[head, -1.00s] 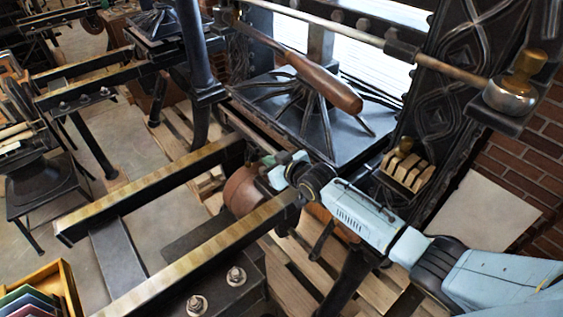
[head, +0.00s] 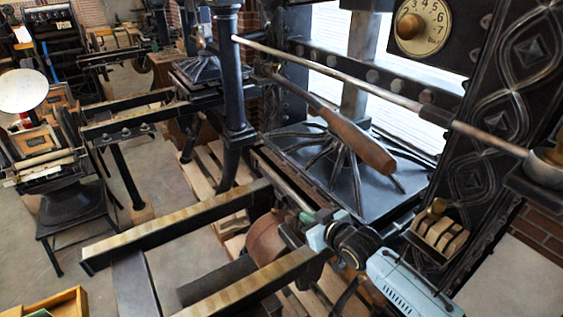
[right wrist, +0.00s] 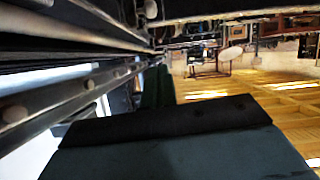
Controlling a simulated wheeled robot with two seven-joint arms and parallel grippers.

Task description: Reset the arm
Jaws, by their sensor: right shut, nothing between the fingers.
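In the head view my right arm comes in from the lower right, light blue with a dark round joint. Its right gripper (head: 318,228) is beside the round brown drum (head: 266,240), in front of the black press plate (head: 345,205). The fingers are small there; the gripper is shut and empty. A lever with a wooden handle (head: 352,140) slants above the plate, well apart from the gripper. In the right wrist view a dark block (right wrist: 165,135), seemingly part of my gripper, fills the lower middle. My left gripper is not in view.
Brass-topped rails (head: 180,225) run out from the press at the lower left. A long metal bar (head: 380,90) crosses above the plate. An ornate black upright (head: 490,165) with a dial (head: 422,25) stands at right.

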